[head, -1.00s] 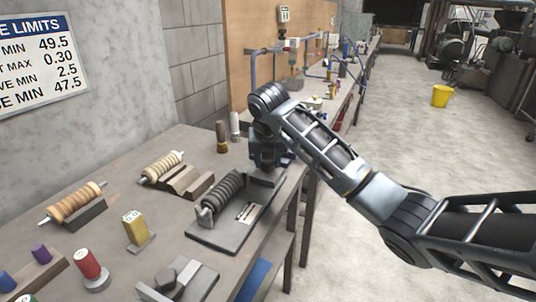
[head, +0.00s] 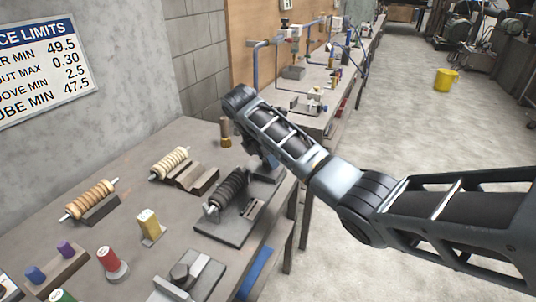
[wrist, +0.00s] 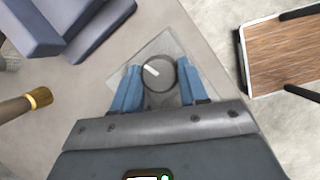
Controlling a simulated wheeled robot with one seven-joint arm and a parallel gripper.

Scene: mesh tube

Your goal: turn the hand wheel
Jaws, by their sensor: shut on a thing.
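The hand wheel (wrist: 157,68) shows in the wrist view as a small round dark grey knob with a white mark on its top. It sits on a pale square plate (wrist: 178,46). My gripper (wrist: 158,84) has its two blue fingers on either side of the wheel and is shut on it. In the head view my arm reaches over the bench (head: 150,262) to its right-hand edge. There the arm hides the wheel and most of the gripper.
A spring-like roll on a dark stand (head: 228,190) stands close to the gripper. Wound rolls (head: 90,200), a yellow block (head: 150,226) and a red spool (head: 112,262) stand on the bench. Floor right is open; a yellow bucket (head: 446,80) stands there.

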